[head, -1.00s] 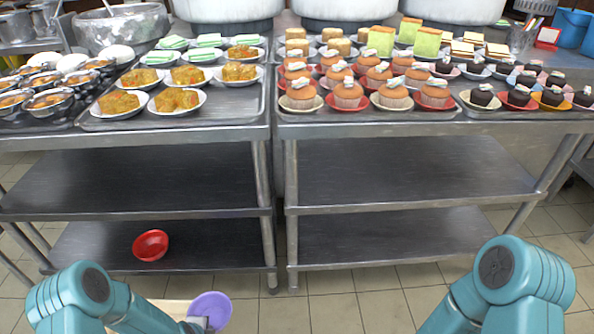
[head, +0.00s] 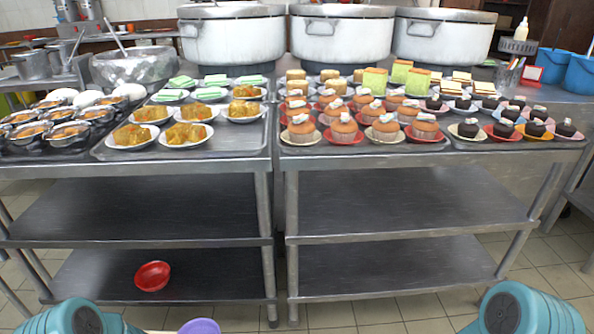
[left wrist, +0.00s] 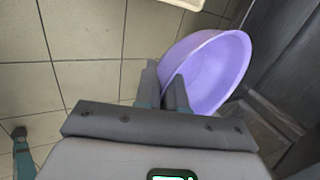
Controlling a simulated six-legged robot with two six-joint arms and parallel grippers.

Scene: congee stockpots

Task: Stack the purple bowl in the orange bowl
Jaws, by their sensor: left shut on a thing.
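The purple bowl (left wrist: 222,72) is in my left gripper (left wrist: 163,88) in the left wrist view. The fingers are shut on its wall near the rim, and the bowl is tilted, held over the tiled floor. In the head view only the top of the purple bowl (head: 200,327) shows at the bottom edge; the left gripper itself is below the picture there. I see no clearly orange bowl; a red bowl (head: 152,276) stands alone on the lowest shelf of the left table. My right gripper is out of view; only part of its arm shows.
The lowest shelf (head: 95,285) is bare around the red bowl, with another shelf (head: 140,208) above it. Table legs (head: 268,240) stand to its right. The tabletops are crowded with cupcakes, plated food and metal bowls. Large pots (head: 235,40) stand behind.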

